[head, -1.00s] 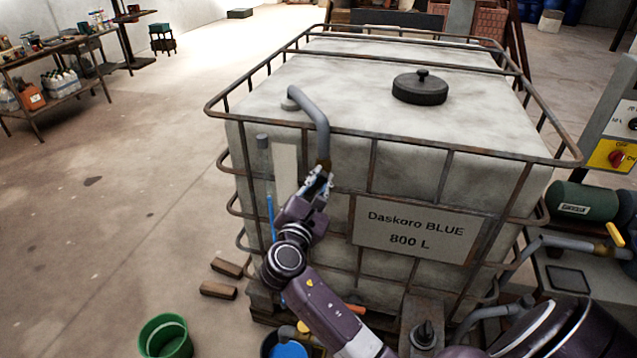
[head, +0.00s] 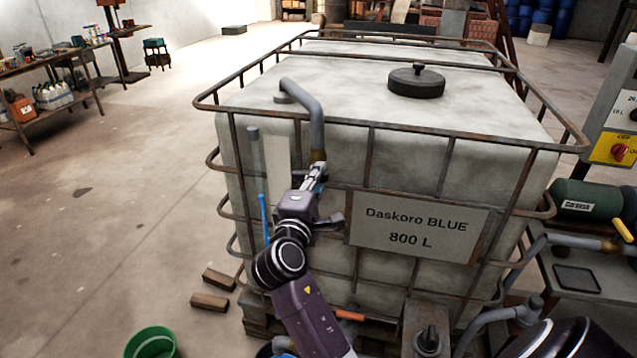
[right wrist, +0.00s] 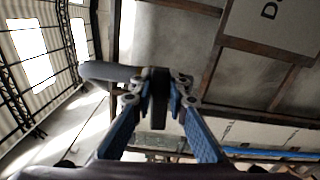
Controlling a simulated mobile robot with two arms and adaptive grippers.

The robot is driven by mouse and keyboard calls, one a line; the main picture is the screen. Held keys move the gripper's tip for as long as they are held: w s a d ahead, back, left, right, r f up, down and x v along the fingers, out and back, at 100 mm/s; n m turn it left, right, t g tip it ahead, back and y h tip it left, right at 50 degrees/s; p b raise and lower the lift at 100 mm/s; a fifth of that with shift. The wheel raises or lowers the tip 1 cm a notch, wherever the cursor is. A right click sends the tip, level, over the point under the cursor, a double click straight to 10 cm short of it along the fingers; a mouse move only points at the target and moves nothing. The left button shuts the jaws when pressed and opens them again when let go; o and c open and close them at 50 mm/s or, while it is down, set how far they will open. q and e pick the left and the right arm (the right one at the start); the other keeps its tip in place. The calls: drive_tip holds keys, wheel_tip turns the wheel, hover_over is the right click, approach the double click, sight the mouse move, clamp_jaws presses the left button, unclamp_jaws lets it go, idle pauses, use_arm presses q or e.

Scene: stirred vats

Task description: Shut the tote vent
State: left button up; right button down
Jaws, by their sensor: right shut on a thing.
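The white tote (head: 400,135) stands in a rusty cage, with a label reading Daskoro BLUE 800 L. Its vent, a grey bent pipe (head: 311,112), rises from the tote top and comes down over the front edge to a brass-coloured end (head: 318,155). My right gripper (head: 317,172) is at that lower end, pointing up. In the right wrist view, the right gripper (right wrist: 158,95) is shut on a dark piece at the vent end (right wrist: 155,88); a grey bar shows beyond it. Whether the vent is open I cannot tell. My left gripper is out of view.
A black lid (head: 416,82) sits on the tote. A green bucket (head: 150,343) and wooden blocks (head: 212,301) lie on the floor at left. A pump bench (head: 590,275) stands at right.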

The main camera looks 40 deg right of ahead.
drive_tip(key=shift+f+m+b, duration=0.3)
drive_tip(key=shift+m+b, duration=0.15)
drive_tip(key=shift+m, duration=0.25)
drive_tip(key=c, duration=1.8)
unclamp_jaws()
drive_tip(key=shift+r, duration=0.1)
drive_tip(key=shift+c, duration=0.2)
wheel_tip(320, 180, up, 10)
